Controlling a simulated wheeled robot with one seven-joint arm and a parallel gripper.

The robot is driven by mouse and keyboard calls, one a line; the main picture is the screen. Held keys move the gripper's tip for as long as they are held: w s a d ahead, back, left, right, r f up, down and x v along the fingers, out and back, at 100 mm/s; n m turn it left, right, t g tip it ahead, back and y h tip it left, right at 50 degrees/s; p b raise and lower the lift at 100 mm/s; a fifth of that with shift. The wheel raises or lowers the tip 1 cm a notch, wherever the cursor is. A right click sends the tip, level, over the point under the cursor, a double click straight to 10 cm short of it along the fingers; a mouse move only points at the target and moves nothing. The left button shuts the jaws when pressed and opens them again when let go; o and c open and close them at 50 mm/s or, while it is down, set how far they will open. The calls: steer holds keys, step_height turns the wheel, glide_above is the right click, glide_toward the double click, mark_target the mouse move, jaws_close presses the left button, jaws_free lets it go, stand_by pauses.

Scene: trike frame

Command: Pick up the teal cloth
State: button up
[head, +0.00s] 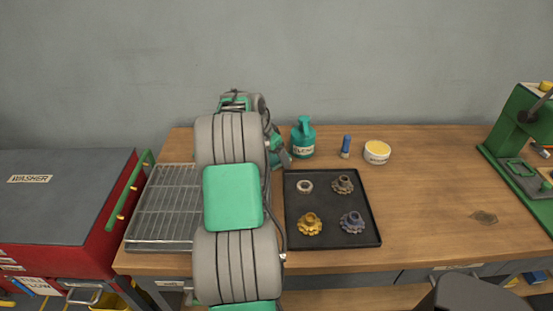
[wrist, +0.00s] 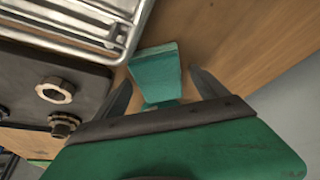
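The teal cloth (wrist: 156,68) shows in the wrist view as a small folded piece on the wooden bench, beside the wire rack and the dark tray. My gripper (wrist: 161,77) is open, with one dark finger on each side of the cloth. The cloth's near part lies between the fingers, and I see a gap on the right side. Whether the left finger touches it I cannot tell. In the head view the cloth and the fingertips are hidden behind my arm.
The wire rack (head: 164,207) is left of my arm. The black tray (head: 332,240) with several gears is to the right. A teal bottle (head: 303,138), blue tube (head: 346,147) and yellow-topped tub (head: 377,152) stand behind it. Bench (head: 430,190) right of the tray is mostly clear.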

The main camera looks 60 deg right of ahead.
mark_target(276, 156)
steer(key=c, duration=1.3)
steer(key=shift+r+p, duration=0.35)
steer(key=shift+r, duration=0.2)
steer(key=shift+c, duration=0.2)
step_height(276, 156, up, 9)
steer(key=shift+r, duration=0.2)
